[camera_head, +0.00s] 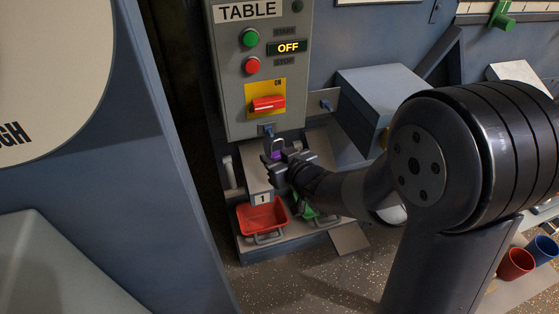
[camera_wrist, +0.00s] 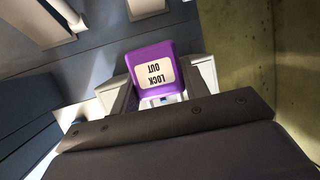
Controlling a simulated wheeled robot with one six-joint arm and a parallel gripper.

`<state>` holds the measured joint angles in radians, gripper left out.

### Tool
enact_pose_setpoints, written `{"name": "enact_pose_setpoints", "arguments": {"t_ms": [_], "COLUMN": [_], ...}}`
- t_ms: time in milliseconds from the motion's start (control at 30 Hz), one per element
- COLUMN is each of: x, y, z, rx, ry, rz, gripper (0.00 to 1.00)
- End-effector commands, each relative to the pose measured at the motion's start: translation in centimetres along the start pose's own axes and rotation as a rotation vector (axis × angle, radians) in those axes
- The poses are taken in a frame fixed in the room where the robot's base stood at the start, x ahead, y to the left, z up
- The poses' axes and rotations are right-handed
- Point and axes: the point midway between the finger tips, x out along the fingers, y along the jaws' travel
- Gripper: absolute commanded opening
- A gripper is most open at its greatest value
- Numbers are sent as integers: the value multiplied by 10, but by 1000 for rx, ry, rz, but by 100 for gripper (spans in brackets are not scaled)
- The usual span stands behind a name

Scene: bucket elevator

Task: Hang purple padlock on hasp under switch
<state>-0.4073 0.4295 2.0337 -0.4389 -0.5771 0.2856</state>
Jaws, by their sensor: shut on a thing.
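The purple padlock (camera_head: 277,155) is held in my gripper (camera_head: 277,158), with its shackle pointing up just below the control box. In the wrist view the purple padlock (camera_wrist: 151,66) shows a white "LOCK OUT" label between the two fingers of my gripper (camera_wrist: 158,85). The hasp (camera_head: 268,130) is a small blue-grey piece at the bottom edge of the box, under the red switch (camera_head: 268,104) on its yellow plate. The shackle is very near the hasp; I cannot tell whether they touch or are linked.
The grey control box (camera_head: 233,100) has a green button (camera_head: 250,38), a red button (camera_head: 252,66) and an "OFF" display (camera_head: 287,47). A red tray (camera_head: 262,215) stands below. A blue-grey box (camera_head: 385,100) is to the right. Red (camera_head: 515,264) and blue (camera_head: 543,248) cups stand at lower right.

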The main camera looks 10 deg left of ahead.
Motion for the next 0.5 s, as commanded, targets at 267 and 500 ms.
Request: {"name": "enact_pose_setpoints", "arguments": {"t_ms": [267,500], "x": [18,19], "y": [4,4], "z": [-7,-7], "rx": [0,0], "ry": [0,0], "rz": [0,0], "gripper": [18,18]}}
